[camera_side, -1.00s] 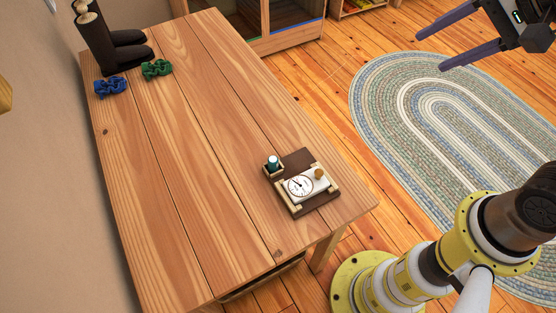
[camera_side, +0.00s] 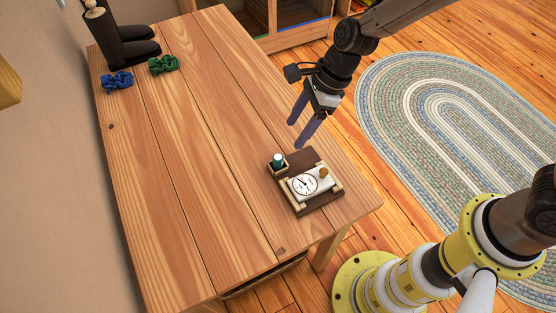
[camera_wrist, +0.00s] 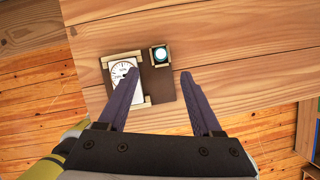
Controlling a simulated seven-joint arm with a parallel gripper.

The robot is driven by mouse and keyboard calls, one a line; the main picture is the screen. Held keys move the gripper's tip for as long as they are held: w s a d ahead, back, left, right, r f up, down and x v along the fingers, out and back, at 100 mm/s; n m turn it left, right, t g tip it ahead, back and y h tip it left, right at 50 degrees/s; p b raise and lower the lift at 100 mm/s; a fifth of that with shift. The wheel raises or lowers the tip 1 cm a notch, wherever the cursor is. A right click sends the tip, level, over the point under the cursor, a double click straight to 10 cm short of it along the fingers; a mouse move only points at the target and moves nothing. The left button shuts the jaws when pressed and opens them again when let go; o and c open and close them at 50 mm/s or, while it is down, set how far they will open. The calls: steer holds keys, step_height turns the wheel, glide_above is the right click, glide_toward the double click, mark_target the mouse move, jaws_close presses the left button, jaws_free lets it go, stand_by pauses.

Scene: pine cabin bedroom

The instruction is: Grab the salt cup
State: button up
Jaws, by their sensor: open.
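The salt cup seems to be the small dark green cup with a pale top (camera_side: 277,160). It stands upright in a small wooden holder (camera_side: 271,170) at the corner of a dark brown board (camera_side: 320,207). My gripper (camera_side: 299,134) is open and empty, above the table just behind the board, fingers pointing down. In the wrist view its two purple fingers (camera_wrist: 158,74) are spread wide.
A white timer-like box with a dial (camera_side: 303,184) and an orange-brown knob (camera_side: 323,172) sits on the board beside the cup. Blue (camera_side: 117,80) and green (camera_side: 163,65) wavy pieces and dark boots (camera_side: 125,45) are at the table's far left. The table's middle is clear.

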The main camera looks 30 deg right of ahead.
mark_target(278, 157)
steer(key=x, duration=1.1)
steer(key=shift+w+f, duration=0.1)
steer(key=shift+f, duration=0.05)
jaws_close()
